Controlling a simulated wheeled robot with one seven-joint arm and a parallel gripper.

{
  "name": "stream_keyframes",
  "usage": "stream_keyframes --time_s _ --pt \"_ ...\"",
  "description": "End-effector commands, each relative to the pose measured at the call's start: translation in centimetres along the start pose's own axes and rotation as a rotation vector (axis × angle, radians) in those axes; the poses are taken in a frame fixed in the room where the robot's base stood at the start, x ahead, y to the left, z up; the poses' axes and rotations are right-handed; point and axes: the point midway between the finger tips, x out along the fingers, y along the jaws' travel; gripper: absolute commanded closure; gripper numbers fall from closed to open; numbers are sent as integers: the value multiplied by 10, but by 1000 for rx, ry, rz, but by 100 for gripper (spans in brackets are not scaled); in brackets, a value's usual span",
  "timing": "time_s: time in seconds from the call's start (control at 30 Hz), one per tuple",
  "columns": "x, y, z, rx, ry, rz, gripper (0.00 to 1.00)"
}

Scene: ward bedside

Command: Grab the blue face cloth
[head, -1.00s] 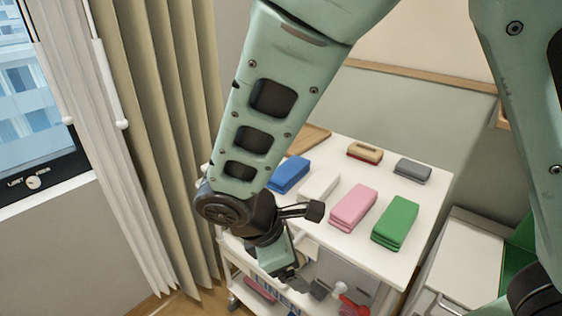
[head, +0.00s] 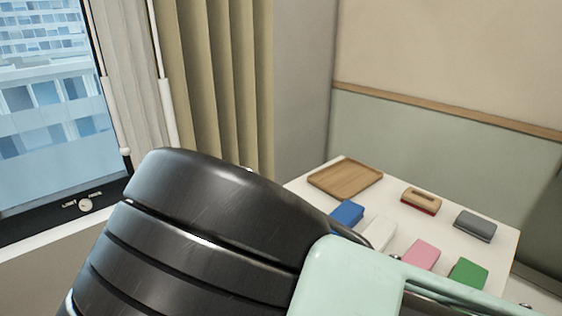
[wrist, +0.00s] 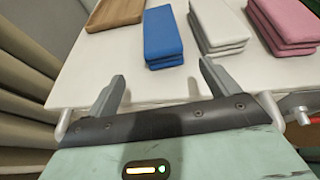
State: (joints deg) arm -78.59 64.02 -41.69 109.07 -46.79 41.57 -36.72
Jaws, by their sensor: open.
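The blue face cloth (head: 346,215) is a folded stack on the white cart top, partly hidden by my arm in the head view. In the wrist view the blue cloth (wrist: 162,36) lies beyond my gripper, slightly right of the midline between the fingers. My gripper (wrist: 159,82) is open and empty, its two grey fingers apart over the front edge of the cart top. It does not touch the cloth. My gripper is hidden behind my arm in the head view.
A white cloth (wrist: 217,24) lies close to the right of the blue one, then a pink cloth (wrist: 284,24) and a green cloth (head: 468,273). Curtains (wrist: 25,80) hang at left.

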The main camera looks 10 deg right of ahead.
Motion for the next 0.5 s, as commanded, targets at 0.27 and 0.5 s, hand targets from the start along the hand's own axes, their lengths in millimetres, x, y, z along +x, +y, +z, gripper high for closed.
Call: stream_keyframes --time_s 0.27,0.5 --pt "37 0 0 1 0 -1 13" --pt "60 -4 5 0 -2 -3 13"
